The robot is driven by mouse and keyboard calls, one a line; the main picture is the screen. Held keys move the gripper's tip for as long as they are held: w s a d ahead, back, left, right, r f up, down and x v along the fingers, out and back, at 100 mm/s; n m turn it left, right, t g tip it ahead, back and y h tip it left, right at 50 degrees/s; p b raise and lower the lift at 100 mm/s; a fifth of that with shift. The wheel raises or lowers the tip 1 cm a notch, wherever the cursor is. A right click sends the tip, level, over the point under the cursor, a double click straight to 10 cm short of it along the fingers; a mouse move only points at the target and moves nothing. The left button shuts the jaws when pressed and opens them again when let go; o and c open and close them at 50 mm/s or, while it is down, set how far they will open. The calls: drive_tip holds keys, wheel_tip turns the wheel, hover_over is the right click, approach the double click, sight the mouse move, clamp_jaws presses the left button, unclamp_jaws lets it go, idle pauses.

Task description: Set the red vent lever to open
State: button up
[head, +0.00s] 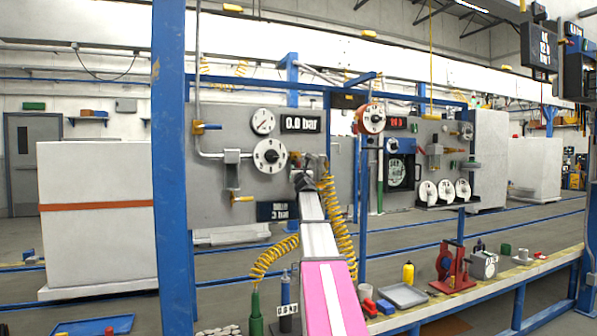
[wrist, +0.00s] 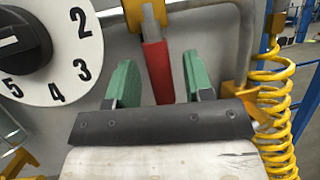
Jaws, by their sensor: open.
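The red vent lever (wrist: 157,70) hangs almost straight down from a yellow valve fitting (wrist: 146,14) on a grey pipe in the wrist view. My gripper (wrist: 155,80) has two green fingers, spread apart, one on each side of the lever. A gap shows between the lever and each finger, so neither appears to touch it. In the head view my gripper (head: 302,175) is up at the right edge of the grey panel (head: 215,180), and I cannot make out the lever behind it.
A white dial with a black knob (wrist: 22,45) is close on the left. A yellow coiled hose (wrist: 277,115) hangs close on the right. The panel display (head: 301,124) reads 0.0 bar. A bench (head: 478,284) with a tray and tools stands lower right.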

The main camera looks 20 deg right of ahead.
drive_tip(key=v, duration=1)
drive_tip(key=shift+s, duration=0.3)
drive_tip(key=shift+a+f, duration=0.15)
drive_tip(key=shift+f, duration=0.05)
drive_tip(key=s+a+f+n+g+y, duration=0.2)
drive_tip(key=a+f+n+g+y, duration=0.15)
drive_tip(key=a+f+n, duration=0.6)
drive_tip(key=s+a+f+n+g+y, duration=0.3)
drive_tip(key=a+f+n, duration=0.4)
drive_tip(key=f, duration=0.6)
drive_tip(key=s+a+f+n+g+y, duration=0.1)
drive_tip(key=a+f+n+g+y, duration=0.3)
drive_tip(key=a+f+n, duration=0.6)
drive_tip(key=s+a+f+n+g+h, duration=0.1)
drive_tip(key=s+f+n+g+h, duration=0.2)
drive_tip(key=s+f, duration=1)
drive_tip(key=s+a+f+n+g+h, duration=0.1)
drive_tip(key=s+f+n+g+h, duration=0.2)
drive_tip(key=s+f+n+g, duration=0.5)
drive_tip(key=s+f+n, duration=0.1)
drive_tip(key=s+f, duration=0.4)
drive_tip(key=f, duration=0.4)
drive_tip(key=shift+s, duration=0.35)
